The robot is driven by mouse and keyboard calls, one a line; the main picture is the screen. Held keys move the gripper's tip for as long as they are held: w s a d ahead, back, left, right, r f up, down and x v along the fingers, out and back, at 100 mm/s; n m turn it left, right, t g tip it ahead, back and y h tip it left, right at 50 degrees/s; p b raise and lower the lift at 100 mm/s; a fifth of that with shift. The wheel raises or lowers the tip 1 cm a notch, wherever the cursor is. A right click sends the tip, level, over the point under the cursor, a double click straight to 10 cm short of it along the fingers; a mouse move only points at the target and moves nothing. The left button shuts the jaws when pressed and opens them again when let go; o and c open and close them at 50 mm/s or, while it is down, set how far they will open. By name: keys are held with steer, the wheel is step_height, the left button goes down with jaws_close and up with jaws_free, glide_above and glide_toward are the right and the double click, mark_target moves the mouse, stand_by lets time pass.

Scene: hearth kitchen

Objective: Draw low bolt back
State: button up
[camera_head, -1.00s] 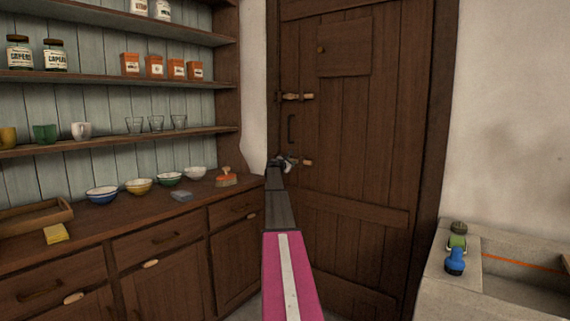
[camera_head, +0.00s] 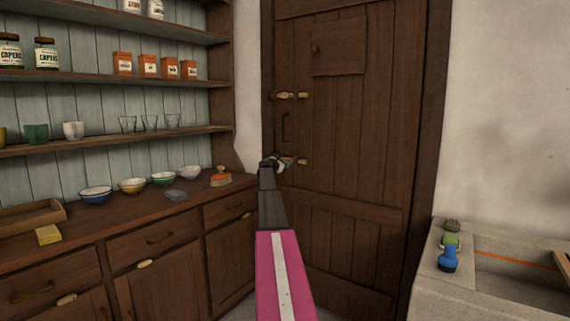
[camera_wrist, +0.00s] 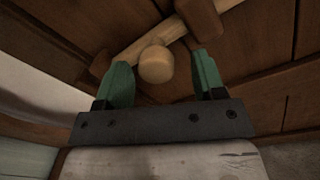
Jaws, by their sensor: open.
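The low bolt (camera_head: 302,161) is a pale wooden bar on the dark plank door (camera_head: 350,150), below the upper bolt (camera_head: 285,95). My gripper (camera_head: 285,161) is at the low bolt, over its left part, which it partly hides in the head view. In the wrist view, the green fingers of my gripper (camera_wrist: 163,75) are apart, one on each side of the bolt's round knob (camera_wrist: 156,65). The bolt's bar (camera_wrist: 140,48) runs slantwise behind the knob, through a dark wooden keeper (camera_wrist: 199,20). I cannot tell whether either finger touches the knob.
The door's dark handle (camera_head: 285,128) is between the bolts. A dresser (camera_head: 130,225) with bowls, glasses and a brush (camera_head: 221,180) stands close on the left.

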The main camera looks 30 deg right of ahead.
steer(key=v, duration=0.8)
steer(key=shift+s, duration=0.2)
steer(key=shift+a, duration=0.1)
steer(key=s+a+f+m+g+y, duration=0.1)
steer(key=s+a+f+m+y, duration=0.2)
steer(key=s+a+f, duration=0.6)
steer(key=s+a+f+m+g+y, duration=0.1)
steer(key=s+a+f+m+y, duration=0.4)
steer(key=a+f, duration=0.7)
steer(key=s+a+f+m+g+y, duration=0.1)
steer(key=s+a+f+m, duration=0.1)
steer(key=s+a+f, duration=0.75)
steer(key=s+a+f+m+g+y, duration=0.2)
steer(key=s+a+f, duration=0.3)
steer(key=s+a, duration=0.8)
steer(key=s+a+f+m+g+y, duration=0.2)
steer(key=s+a+f+m+y, duration=0.3)
steer(key=s+a, duration=0.8)
steer(key=shift+a+m+g, duration=0.3)
steer(key=shift+a, duration=0.25)
